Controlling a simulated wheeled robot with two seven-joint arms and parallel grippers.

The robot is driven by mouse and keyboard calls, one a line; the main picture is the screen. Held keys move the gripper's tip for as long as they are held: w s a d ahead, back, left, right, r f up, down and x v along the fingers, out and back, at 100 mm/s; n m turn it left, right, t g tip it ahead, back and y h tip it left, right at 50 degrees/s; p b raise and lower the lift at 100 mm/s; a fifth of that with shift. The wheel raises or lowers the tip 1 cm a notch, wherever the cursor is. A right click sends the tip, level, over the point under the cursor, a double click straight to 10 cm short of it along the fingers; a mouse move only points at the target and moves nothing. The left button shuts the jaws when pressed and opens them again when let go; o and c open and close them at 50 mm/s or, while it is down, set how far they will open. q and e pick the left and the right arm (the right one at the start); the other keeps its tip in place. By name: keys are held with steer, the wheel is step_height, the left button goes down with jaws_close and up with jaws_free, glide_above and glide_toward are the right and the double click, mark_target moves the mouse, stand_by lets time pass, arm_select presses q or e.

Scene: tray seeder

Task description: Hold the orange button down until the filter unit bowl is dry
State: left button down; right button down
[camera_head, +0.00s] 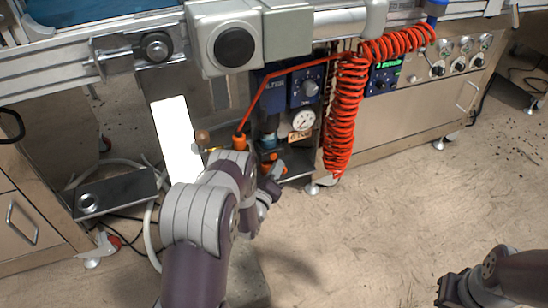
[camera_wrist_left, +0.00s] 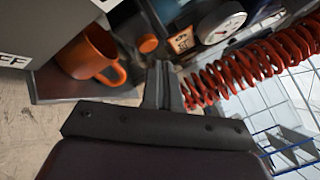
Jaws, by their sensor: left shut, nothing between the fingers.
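A round orange button (camera_wrist_left: 148,43) shows in the left wrist view, just beyond my left fingertips. My left gripper (camera_wrist_left: 162,68) is shut with nothing between its fingers; in the image its tips end just short of the button, and I cannot tell whether they touch. In the head view the left gripper (camera_head: 274,176) is low in front of the regulator bay, with small orange parts (camera_head: 268,156) just behind it. The filter bowl cannot be made out clearly, so its water level is unreadable. My right gripper (camera_head: 452,290) is at the lower right, over bare floor.
A red coiled hose (camera_head: 342,115) hangs right of the left gripper. A pressure gauge (camera_head: 302,121) and a small tag (camera_head: 300,136) are close by. An orange mug (camera_wrist_left: 90,54) stands left of the button in the wrist view. The floor (camera_head: 400,210) at right is clear.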

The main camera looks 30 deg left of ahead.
arm_select(q)
steer(key=shift+a, duration=0.1)
steer(key=shift+w+a, duration=0.25)
steer(key=shift+w, duration=0.05)
steer(key=shift+w+a+b, duration=0.25)
steer(key=shift+a+b, duration=0.05)
steer(key=shift+b, duration=0.05)
stand_by(0.7)
stand_by(2.8)
steer(key=shift+s+d+p, duration=0.45)
steer(key=shift+s+d, duration=0.1)
steer(key=shift+d, duration=0.05)
steer(key=s+d+p, duration=0.1)
steer(key=d, duration=0.1)
steer(key=s+d+p, duration=0.1)
steer(key=s, duration=0.1)
steer(key=shift+s+d, duration=0.2)
steer(key=shift+d, duration=0.2)
